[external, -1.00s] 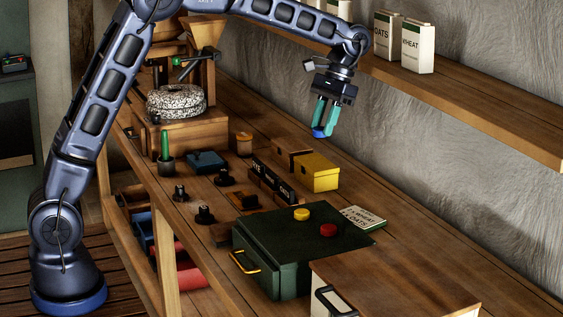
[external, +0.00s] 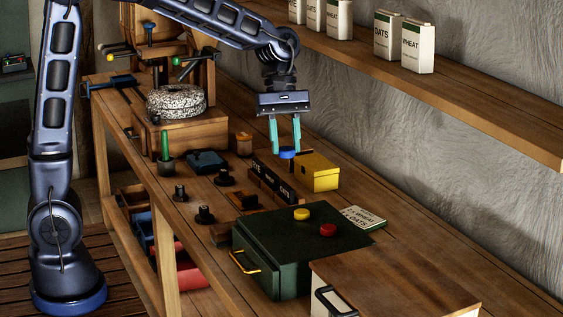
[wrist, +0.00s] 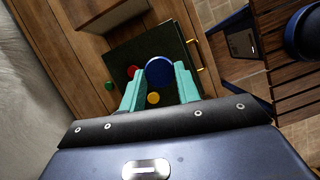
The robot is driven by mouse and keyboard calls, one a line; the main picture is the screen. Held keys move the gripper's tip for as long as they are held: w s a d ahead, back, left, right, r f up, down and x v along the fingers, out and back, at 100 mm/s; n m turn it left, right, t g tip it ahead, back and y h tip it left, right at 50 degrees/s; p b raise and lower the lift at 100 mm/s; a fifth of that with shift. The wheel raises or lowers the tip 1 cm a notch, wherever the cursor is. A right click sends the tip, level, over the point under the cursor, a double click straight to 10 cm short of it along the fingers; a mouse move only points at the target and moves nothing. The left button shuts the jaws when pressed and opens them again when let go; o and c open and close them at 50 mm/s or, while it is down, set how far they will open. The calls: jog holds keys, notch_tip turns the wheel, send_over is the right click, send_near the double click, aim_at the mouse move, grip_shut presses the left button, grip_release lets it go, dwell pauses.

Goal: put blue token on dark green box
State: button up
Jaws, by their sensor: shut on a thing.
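My gripper (external: 286,148) is shut on the blue token (external: 287,153) and holds it in the air beside the yellow box, seen from the external camera. In the wrist view the blue token (wrist: 159,71) sits between the teal fingertips. The dark green box (external: 290,255) stands on the bench, nearer the external camera than my gripper. A yellow token (external: 301,214) and a red token (external: 328,230) lie on its lid, apart from each other. The wrist view shows the green box (wrist: 150,45) beyond the fingers.
A yellow box (external: 318,173) and a dark lettered rack (external: 272,182) stand behind the green box. A wood-topped box (external: 395,275) stands in front. The shelf (external: 455,90) runs above on the right.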

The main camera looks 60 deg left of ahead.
aim_at(284, 242)
jog(key=shift+s+d+f+n, duration=0.2)
jog(key=shift+s+n, duration=0.2)
jog(key=shift+s, duration=0.1)
notch_tip(284, 242, down, 20)
jog(key=shift+r, duration=0.1)
dwell(0.4)
jog(key=o, duration=0.9)
jog(key=shift+o, duration=0.2)
jog(key=s+v, duration=0.1)
jog(key=v, duration=1.1)
jog(key=s+a+r+m+t+y, duration=0.1)
jog(key=s+r+m, duration=0.3)
jog(key=s, duration=0.5)
jog(key=s+a+r+m+t+y, duration=0.2)
jog(key=s+a+r+m, duration=0.1)
jog(key=s+m, duration=0.4)
jog(key=s+a+r+m+t+y, duration=0.1)
jog(key=s+r+m, duration=0.4)
jog(key=s, duration=0.6)
jog(key=shift+a+r+t, duration=0.35)
jog(key=shift+a+t, duration=0.45)
